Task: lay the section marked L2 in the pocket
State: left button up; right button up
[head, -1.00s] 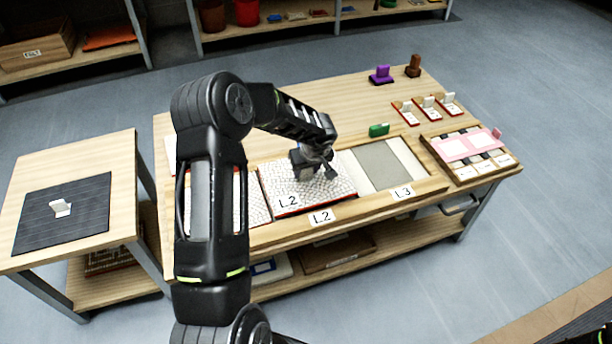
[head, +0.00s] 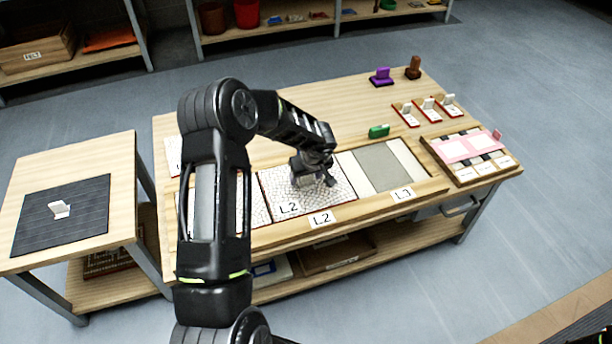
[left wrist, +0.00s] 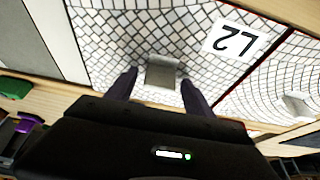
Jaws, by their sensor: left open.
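The L2 section (head: 335,195) is a white cobbled mosaic panel with an L2 label and a small grey tab. It lies in the middle pocket of the wooden frame, behind the frame's L2 label (head: 321,218), and looks about level with the frame. My left gripper (head: 312,183) is over its middle. In the left wrist view the two fingers of my left gripper (left wrist: 160,92) stand apart, one on each side of the tab (left wrist: 162,74). The section (left wrist: 130,35) shows there with its label upside down. My right gripper is not in view.
A neighbouring mosaic section (head: 256,205) lies to the left, partly behind my arm. A bare grey pocket floor (head: 382,165) is to the right, by the L3 label (head: 402,193). A green block (head: 379,131) stands behind the frame. A side table (head: 120,190) is at left.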

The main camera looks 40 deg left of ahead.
pick_arm(q)
jog(key=p+v, duration=0.3)
jog(key=v, duration=0.9)
jog(key=shift+r, duration=0.15)
dwell(0.6)
